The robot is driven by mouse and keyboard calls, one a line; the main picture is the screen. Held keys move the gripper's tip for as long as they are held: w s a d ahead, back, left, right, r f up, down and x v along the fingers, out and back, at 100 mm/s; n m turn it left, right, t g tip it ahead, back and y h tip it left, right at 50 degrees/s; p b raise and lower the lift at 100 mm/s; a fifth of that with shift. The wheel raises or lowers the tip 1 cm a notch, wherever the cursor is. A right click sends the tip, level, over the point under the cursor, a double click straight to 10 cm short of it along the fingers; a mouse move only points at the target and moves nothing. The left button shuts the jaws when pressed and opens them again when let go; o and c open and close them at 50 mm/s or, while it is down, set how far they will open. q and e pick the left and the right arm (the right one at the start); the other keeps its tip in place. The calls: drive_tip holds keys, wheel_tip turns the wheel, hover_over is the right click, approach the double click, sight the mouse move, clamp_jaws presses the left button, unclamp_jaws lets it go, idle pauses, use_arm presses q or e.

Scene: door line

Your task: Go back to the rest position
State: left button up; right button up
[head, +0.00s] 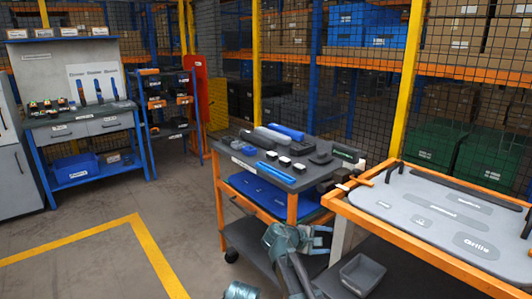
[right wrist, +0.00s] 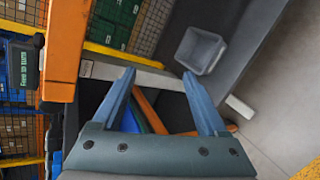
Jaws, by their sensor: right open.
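My right gripper (head: 318,241) is low in the head view, in front of the gap between the cart and the orange-framed table. In the right wrist view its two blue-grey fingers (right wrist: 157,100) stand wide apart with nothing between them touching either one. Beyond the fingers I see orange frame parts and a grey bin. My left gripper is not in view; a teal rounded part (head: 242,290) at the bottom edge looks like part of my own arm.
The cart (head: 213,170) holds several tools and a blue lower tray. The orange-framed table (head: 430,243) with a grey board stands to the right. A grey bin (head: 362,273) sits low beneath it; it also shows in the wrist view (right wrist: 200,50). Floor at left is clear.

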drive_tip(key=s+a+f+m+g+y, duration=0.25)
drive_tip(key=s+f+m+y, duration=0.3)
drive_tip(key=s, duration=0.65)
drive_tip(key=s+a+f+m+g+y, duration=0.25)
drive_tip(key=s+f+m+y, duration=0.3)
drive_tip(key=s, duration=0.65)
drive_tip(key=s+a+n+g+h, duration=0.1)
drive_tip(key=s+a+n, duration=0.35)
drive_tip(key=a, duration=0.55)
wheel_tip(320, 180, up, 17)
drive_tip(key=s+p, duration=0.1)
drive_tip(key=p, duration=1.7)
drive_tip(key=shift+a, duration=0.35)
drive_tip(key=shift+s, duration=0.1)
